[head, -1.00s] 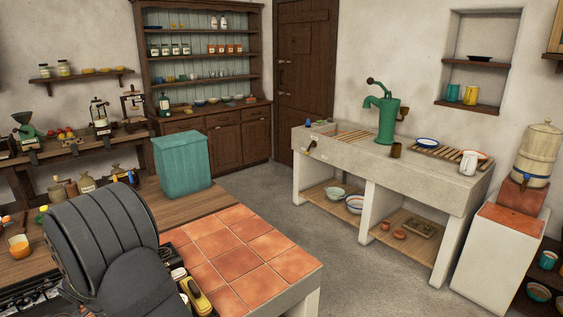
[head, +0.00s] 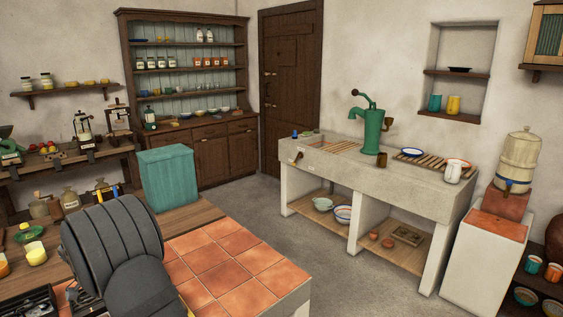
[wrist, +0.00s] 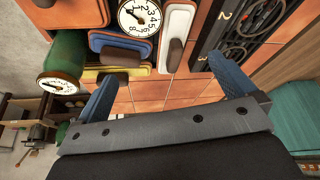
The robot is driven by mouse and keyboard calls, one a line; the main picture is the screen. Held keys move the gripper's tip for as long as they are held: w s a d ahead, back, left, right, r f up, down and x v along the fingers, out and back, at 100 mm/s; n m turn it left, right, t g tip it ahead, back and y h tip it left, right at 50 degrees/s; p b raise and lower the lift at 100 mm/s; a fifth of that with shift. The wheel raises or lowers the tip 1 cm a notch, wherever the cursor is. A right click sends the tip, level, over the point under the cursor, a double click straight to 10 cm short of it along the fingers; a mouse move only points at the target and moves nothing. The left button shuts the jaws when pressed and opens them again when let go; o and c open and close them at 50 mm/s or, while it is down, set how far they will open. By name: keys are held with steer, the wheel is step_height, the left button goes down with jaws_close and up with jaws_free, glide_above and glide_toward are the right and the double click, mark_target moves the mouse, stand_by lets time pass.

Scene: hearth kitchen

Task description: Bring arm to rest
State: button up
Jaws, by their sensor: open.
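My gripper (wrist: 165,75) shows in the wrist view, its two blue fingers spread wide apart. In the head view my dark grey arm stands at the lower left, beside the tiled worktop (head: 245,266); the gripper itself is not visible there.
A teal bin (head: 168,178) stands behind the arm. A stone sink (head: 380,185) stands across open floor.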

steer(key=w+d+n, duration=0.2)
steer(key=w+d, duration=0.9)
steer(key=d+f+n, duration=0.1)
steer(key=d+f, duration=0.1)
steer(key=d, duration=0.7)
steer(key=d+f+n+y, duration=0.1)
steer(key=d+f, duration=0.1)
steer(key=d, duration=0.7)
steer(key=w+d+f+n+y, duration=0.1)
steer(key=d+f, duration=0.1)
steer(key=d, duration=0.8)
steer(key=shift+f, duration=0.35)
steer(key=shift+s+d+f, duration=0.1)
steer(key=shift+s+d, duration=0.05)
steer(key=shift+d, duration=0.3)
steer(key=shift+s+d+f, duration=0.1)
steer(key=shift+d, duration=0.35)
steer(key=a+r+m, duration=0.1)
steer(key=a+r, duration=0.1)
steer(key=a, duration=0.7)
steer(key=w+a+r, duration=0.1)
steer(key=a+r, duration=0.1)
steer(key=a, duration=0.8)
steer(key=shift+w+a+r+m+h, duration=0.2)
steer(key=shift+a+r+m+h, duration=0.1)
steer(key=shift+r+m+h, duration=0.1)
